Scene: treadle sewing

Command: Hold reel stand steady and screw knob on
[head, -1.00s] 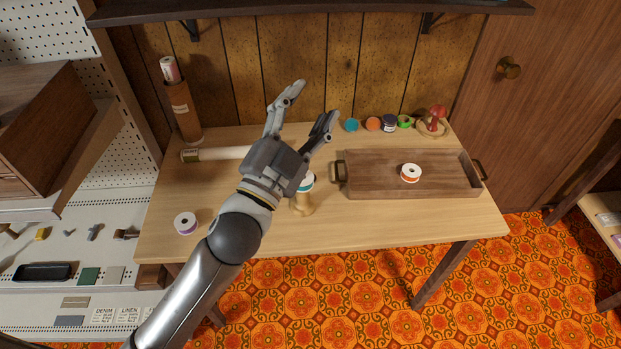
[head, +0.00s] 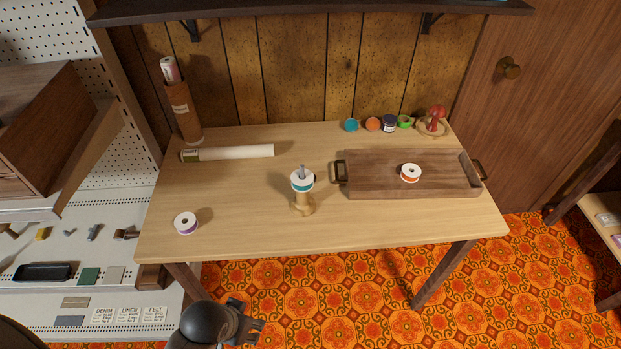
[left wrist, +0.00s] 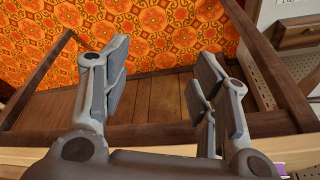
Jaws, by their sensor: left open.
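The reel stand (head: 303,205) has a turned wooden base and stands upright near the middle of the table. A white and teal reel (head: 302,181) sits on it, with a grey rod tip (head: 302,170) sticking up through the top. A red mushroom-shaped piece (head: 437,114), possibly the knob, stands in a round tan dish (head: 424,130) at the back right. My left gripper (head: 248,320) is below the table's front edge, well apart from the stand. In the left wrist view its fingers (left wrist: 160,72) are spread and empty. My right gripper is out of view.
A wooden tray (head: 363,187) holds a white and orange reel (head: 411,173). A white and purple reel (head: 186,223) lies at the table's front left. A pale roll (head: 235,152) lies behind. Small coloured reels (head: 373,124) line the back edge. The table around the stand is clear.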

